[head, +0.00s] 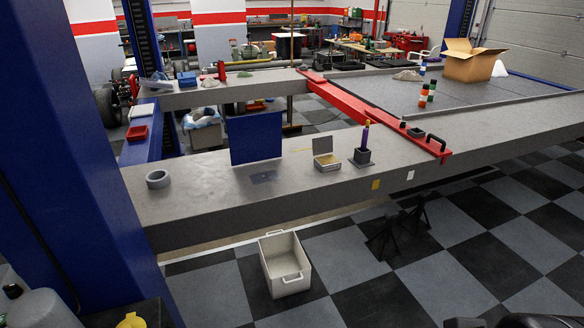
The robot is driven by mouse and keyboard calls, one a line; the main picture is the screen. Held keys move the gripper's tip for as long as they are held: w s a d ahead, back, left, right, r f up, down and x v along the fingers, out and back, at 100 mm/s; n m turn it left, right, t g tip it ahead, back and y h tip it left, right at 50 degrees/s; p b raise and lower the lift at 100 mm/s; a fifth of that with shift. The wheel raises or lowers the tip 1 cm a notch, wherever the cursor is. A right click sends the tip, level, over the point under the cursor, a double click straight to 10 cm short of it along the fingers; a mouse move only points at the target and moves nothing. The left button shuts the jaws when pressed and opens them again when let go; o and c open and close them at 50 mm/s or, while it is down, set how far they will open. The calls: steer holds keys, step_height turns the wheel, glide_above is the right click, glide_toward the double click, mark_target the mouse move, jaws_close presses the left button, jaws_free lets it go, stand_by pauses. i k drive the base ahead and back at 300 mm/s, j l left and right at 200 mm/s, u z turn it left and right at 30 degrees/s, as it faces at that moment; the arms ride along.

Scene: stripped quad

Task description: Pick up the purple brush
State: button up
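The purple brush (365,136) stands upright in a small dark grey square holder (362,157) on the grey lift beam (220,185). Its lower end is hidden inside the holder, and a yellowish tip shows at its top. No gripper can be made out in the head view, so its place relative to the brush does not show.
Left of the holder are an open tin (327,163), a blue panel (256,138) and a grey ring (158,179). A red crossbar (375,113) lies to the right. A blue post (75,150) rises at left. A pale bin (285,265) sits on the checkered floor.

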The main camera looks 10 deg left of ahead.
mark_target(365, 134)
steer(key=i+l+u, duration=0.2)
steer(key=i+l, duration=0.6)
steer(key=i, duration=0.2)
steer(key=i+l+u, duration=0.15)
steer(key=i+l, duration=0.75)
steer(key=i+l+u, duration=0.2)
steer(key=i+l, duration=0.8)
